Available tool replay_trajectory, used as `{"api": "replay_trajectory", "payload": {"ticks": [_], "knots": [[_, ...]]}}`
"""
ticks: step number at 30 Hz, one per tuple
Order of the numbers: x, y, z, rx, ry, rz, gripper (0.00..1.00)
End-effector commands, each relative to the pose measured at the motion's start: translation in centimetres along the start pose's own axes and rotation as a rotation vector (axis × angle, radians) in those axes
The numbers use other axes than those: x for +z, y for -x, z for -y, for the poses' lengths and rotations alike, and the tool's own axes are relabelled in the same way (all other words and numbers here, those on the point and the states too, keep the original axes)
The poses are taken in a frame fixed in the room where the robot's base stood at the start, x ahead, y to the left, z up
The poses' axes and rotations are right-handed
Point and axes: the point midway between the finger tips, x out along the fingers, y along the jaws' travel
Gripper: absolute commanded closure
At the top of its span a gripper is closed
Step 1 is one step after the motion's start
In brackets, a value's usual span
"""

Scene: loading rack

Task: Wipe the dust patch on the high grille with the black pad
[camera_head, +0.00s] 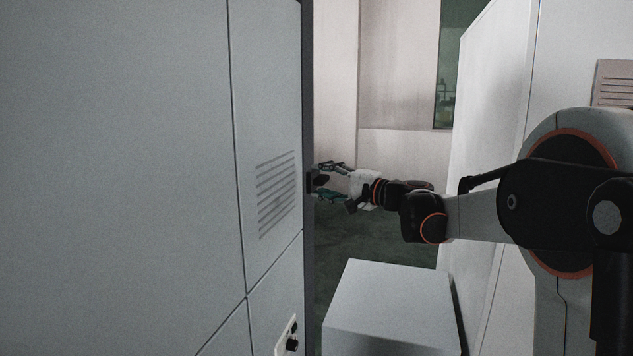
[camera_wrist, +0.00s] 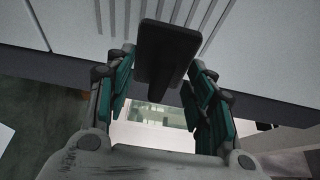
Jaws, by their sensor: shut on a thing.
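The slotted grille (camera_head: 277,193) is in the grey cabinet front on the left in the head view. Its slots also show at the top of the wrist view (camera_wrist: 208,14). The black pad (camera_head: 311,182) is at the cabinet's dark right edge in the head view. In the wrist view the pad (camera_wrist: 168,52) is a dark rounded block overlapping the lower ends of the slots; contact cannot be told. My gripper (camera_head: 325,182) is shut on the pad's stem, with teal-sided fingers on both sides. I cannot make out a dust patch.
A white box (camera_head: 390,305) stands on the floor below my arm. A pale panel (camera_head: 490,130) rises on the right, with another slotted plate (camera_head: 614,83) behind my arm. A small plate with dark knobs (camera_head: 288,340) sits low on the cabinet. The gap between is open.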

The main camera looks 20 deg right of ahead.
Motion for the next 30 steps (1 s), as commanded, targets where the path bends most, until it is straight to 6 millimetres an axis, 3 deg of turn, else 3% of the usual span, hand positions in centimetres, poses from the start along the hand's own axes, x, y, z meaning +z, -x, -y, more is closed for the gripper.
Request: {"api": "replay_trajectory", "payload": {"ticks": [11, 21, 30], "knots": [[-0.1, 0.3, 0.0, 0.0, 0.0, 0.0, 0.7], [-1.1, 2.7, 0.0, 0.0, 0.0, -0.001, 0.7], [-1.2, 2.9, 0.0, 0.0, 0.0, 0.0, 0.7]]}}
